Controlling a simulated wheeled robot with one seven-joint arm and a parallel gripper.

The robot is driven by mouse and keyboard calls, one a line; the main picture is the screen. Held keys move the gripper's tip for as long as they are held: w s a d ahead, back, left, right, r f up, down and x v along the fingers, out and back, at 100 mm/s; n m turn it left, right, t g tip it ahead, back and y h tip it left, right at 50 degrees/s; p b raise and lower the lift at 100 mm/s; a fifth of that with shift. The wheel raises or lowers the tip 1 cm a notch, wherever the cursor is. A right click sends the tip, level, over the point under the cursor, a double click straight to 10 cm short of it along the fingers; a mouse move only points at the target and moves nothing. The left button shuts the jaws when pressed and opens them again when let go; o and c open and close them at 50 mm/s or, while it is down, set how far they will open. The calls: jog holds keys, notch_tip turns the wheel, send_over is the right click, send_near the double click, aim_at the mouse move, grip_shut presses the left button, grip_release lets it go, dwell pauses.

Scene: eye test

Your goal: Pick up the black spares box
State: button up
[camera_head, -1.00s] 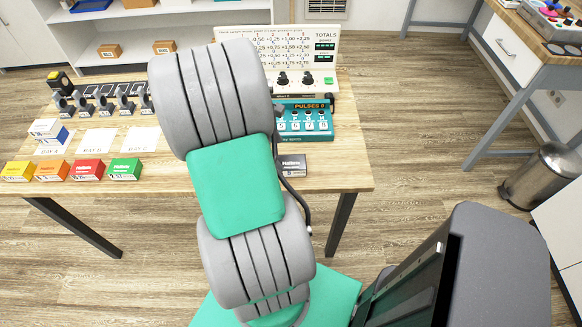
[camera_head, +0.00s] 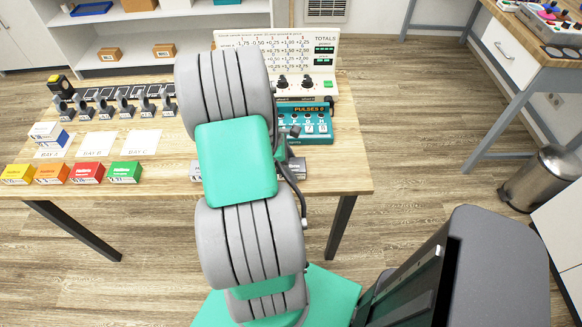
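Yellow (camera_head: 17,174), orange (camera_head: 51,174), red (camera_head: 87,173) and green (camera_head: 125,172) boxes line the table's front left. Several black trial-frame-like stands (camera_head: 125,106), a teal counter unit (camera_head: 318,126) and a lettered panel (camera_head: 322,50) stand farther back.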

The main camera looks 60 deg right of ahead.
jog(key=c, duration=1.1)
jog(key=shift+r, duration=0.1)
jog(key=shift+c, duration=0.2)
